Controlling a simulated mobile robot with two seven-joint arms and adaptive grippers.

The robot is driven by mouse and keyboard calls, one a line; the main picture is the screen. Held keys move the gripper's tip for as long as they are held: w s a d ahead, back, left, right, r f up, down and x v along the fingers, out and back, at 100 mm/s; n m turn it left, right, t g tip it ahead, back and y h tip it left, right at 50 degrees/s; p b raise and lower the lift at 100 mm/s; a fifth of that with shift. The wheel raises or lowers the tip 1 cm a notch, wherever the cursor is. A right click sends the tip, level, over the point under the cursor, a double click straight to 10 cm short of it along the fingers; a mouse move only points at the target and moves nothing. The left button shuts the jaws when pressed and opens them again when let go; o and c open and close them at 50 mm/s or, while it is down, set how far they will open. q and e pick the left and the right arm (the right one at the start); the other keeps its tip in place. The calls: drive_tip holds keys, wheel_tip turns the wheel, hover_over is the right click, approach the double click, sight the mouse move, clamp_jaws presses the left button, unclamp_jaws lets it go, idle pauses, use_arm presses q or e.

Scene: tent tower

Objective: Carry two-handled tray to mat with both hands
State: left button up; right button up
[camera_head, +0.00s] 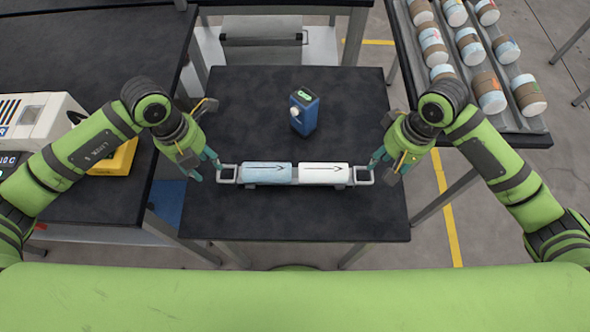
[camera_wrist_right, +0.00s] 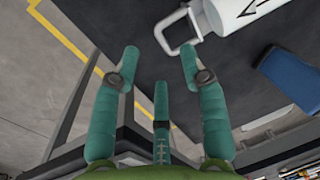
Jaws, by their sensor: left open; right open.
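The two-handled tray (camera_head: 286,184) lies on the black table, holding a light blue cylinder (camera_head: 266,172) and a white cylinder (camera_head: 323,173), both marked with arrows. Its grey handles stick out at both ends. My left gripper (camera_head: 208,167) is open beside the left handle (camera_head: 227,173). My right gripper (camera_head: 382,166) is open beside the right handle (camera_head: 363,175). In the right wrist view, the handle (camera_wrist_right: 168,45) lies just ahead of the open fingertips (camera_wrist_right: 160,58), not gripped. I cannot clearly identify a mat; a blue flat patch (camera_head: 167,203) shows at left.
A small blue device (camera_head: 304,112) stands behind the tray on the black table (camera_head: 300,215). A rack (camera_head: 500,60) of several jars is at the right. A dark bench (camera_head: 90,60) with a white and yellow machine is at the left. The tabletop around the tray is mostly clear.

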sight(217, 176)
use_arm(q)
drive_tip(key=f, duration=0.4)
drive_tip(key=d+f, duration=0.1)
drive_tip(key=f, duration=0.1)
drive_tip(key=shift+w+f, duration=0.1)
use_arm(e)
drive_tip(key=f, duration=0.4)
drive_tip(key=a+f, duration=0.1)
drive_tip(key=f, duration=0.1)
drive_tip(key=shift+w+f, duration=0.1)
use_arm(q)
drive_tip(key=shift+w+d+f, duration=0.1)
drive_tip(key=shift+f, duration=0.45)
use_arm(e)
drive_tip(key=shift+w+a+f, duration=0.1)
drive_tip(key=shift+f, duration=0.45)
use_arm(q)
clamp_jaws()
use_arm(e)
clamp_jaws()
use_arm(q)
drive_tip(key=shift+r, duration=0.1)
use_arm(e)
drive_tip(key=shift+r, duration=0.1)
